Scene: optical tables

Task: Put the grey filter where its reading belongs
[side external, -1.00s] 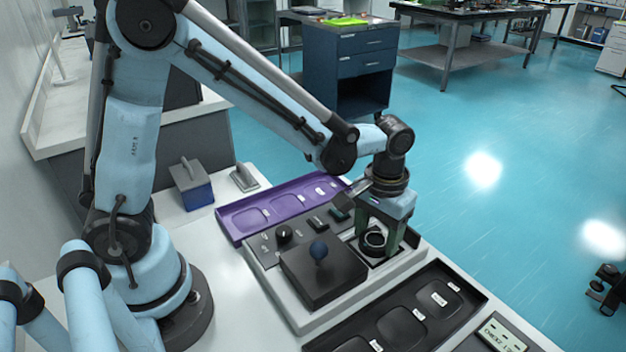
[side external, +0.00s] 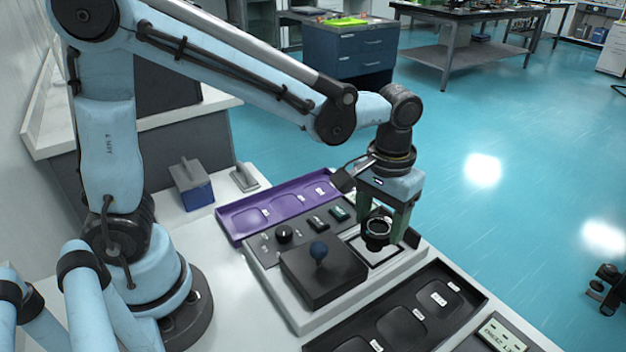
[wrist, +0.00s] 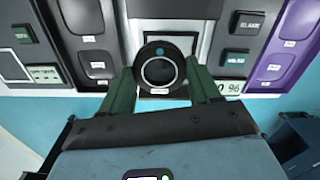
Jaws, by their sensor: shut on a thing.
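My gripper (side external: 388,226) is shut on the grey filter (side external: 378,229), a round piece with a thick black rim. In the wrist view my gripper's green fingers (wrist: 160,84) sit on either side of the filter (wrist: 160,50), which has a teal dot on its rim. The filter is just above the square bay at the right end of the grey instrument (side external: 305,318). A small display beside the fingers shows digits ending in 96 (wrist: 234,88); its left part is hidden.
A purple tray (side external: 232,232) with labelled recesses lies behind the instrument, and a black tray (side external: 477,294) with labelled recesses lies in front. A black block (side external: 330,285) with a blue knob stands on the instrument. A display box (side external: 502,334) is at the front right.

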